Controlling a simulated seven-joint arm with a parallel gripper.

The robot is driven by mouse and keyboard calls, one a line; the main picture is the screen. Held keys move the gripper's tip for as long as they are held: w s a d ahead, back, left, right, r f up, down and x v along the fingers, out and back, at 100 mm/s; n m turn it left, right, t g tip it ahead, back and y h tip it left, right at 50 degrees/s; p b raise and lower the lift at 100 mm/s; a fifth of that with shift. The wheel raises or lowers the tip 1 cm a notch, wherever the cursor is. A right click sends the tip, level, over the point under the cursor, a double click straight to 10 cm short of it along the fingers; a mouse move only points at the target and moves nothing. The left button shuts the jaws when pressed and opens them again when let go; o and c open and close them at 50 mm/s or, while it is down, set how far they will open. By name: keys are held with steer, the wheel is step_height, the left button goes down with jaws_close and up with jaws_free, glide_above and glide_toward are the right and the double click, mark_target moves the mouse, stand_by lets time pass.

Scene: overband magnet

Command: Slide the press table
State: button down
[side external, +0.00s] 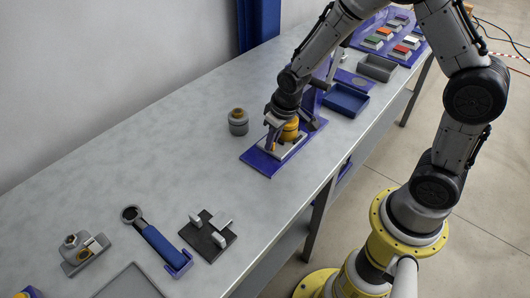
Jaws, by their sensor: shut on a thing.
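The press is a blue stand on the bench, with a flat blue base (258,164) and a yellow-orange cylinder (290,130) above it. The press table (287,152) is a pale plate lying on that base, partly hidden by my gripper and the cylinder. My gripper (271,146) points down at the left part of the press table, beside the cylinder. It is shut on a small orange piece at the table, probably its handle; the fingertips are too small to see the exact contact.
A grey round part (238,122) stands left of the press. A blue tray (346,100) and a grey tray (376,67) lie behind it to the right. A blue-handled tool (160,245), a black fixture (208,236) and a grey clamp block (84,252) are nearer the front. Bench between is clear.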

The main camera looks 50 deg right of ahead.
mark_target(280, 140)
steer(key=shift+d, duration=2)
steer(key=c, duration=0.8)
jaws_free()
steer(key=shift+a, duration=0.1)
